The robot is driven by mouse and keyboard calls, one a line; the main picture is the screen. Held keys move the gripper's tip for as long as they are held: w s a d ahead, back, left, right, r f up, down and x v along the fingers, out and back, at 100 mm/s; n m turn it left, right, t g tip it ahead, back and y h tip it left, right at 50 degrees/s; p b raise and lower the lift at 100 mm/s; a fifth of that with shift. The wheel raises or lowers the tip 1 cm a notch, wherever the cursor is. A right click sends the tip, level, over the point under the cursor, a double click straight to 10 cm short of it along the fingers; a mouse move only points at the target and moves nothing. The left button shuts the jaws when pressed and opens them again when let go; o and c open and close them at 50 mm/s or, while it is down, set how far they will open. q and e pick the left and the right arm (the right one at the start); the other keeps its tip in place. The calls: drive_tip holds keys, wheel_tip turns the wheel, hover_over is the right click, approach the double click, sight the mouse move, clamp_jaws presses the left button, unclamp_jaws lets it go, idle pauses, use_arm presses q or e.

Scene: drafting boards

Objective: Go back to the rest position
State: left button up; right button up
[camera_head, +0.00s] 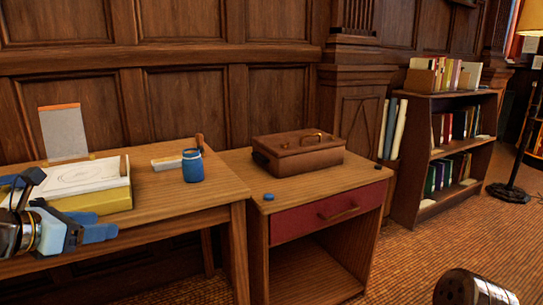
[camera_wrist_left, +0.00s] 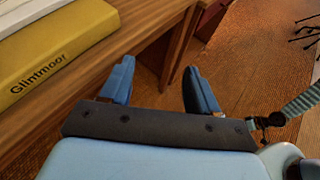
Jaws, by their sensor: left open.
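My left gripper (camera_head: 95,233) is at the lower left of the head view, in front of the near edge of the wooden desk (camera_head: 170,205). In the left wrist view its two blue fingers (camera_wrist_left: 158,85) stand apart with nothing between them. Past them show the desk edge and the carpet. My right gripper is not in view.
A yellow book (camera_head: 105,201), lettered "Glintmoor" in the wrist view (camera_wrist_left: 45,45), lies under a drawing beside the gripper. A blue jar (camera_head: 192,167) stands on the desk. A brown box (camera_head: 300,155) sits on the red-drawer cabinet (camera_head: 330,191).

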use_arm(q)
drive_tip(key=w+d+f+m+g, duration=0.1)
drive_tip(key=d+f+m+g, duration=0.2)
drive_tip(key=f, duration=0.9)
drive_tip(key=w+d+f+m+g+y, duration=0.1)
drive_tip(key=w+d+f+m+g, duration=0.3)
drive_tip(key=f, duration=0.7)
drive_tip(key=s+d+f+m, duration=0.1)
drive_tip(key=d+f+m, duration=0.3)
drive_tip(key=f, duration=0.8)
drive_tip(key=s+d+f+m+g, duration=0.2)
drive_tip(key=s+d+f+m, duration=0.5)
drive_tip(key=s+f+m, duration=0.1)
drive_tip(key=s+d+f+m+g, duration=0.2)
drive_tip(key=s+d+f+m, duration=0.5)
drive_tip(key=f, duration=0.4)
drive_tip(key=shift+s+f+m+h, duration=0.15)
drive_tip(key=shift+s+m+h, duration=0.25)
drive_tip(key=shift+m, duration=0.8)
drive_tip(key=shift+s, duration=0.1)
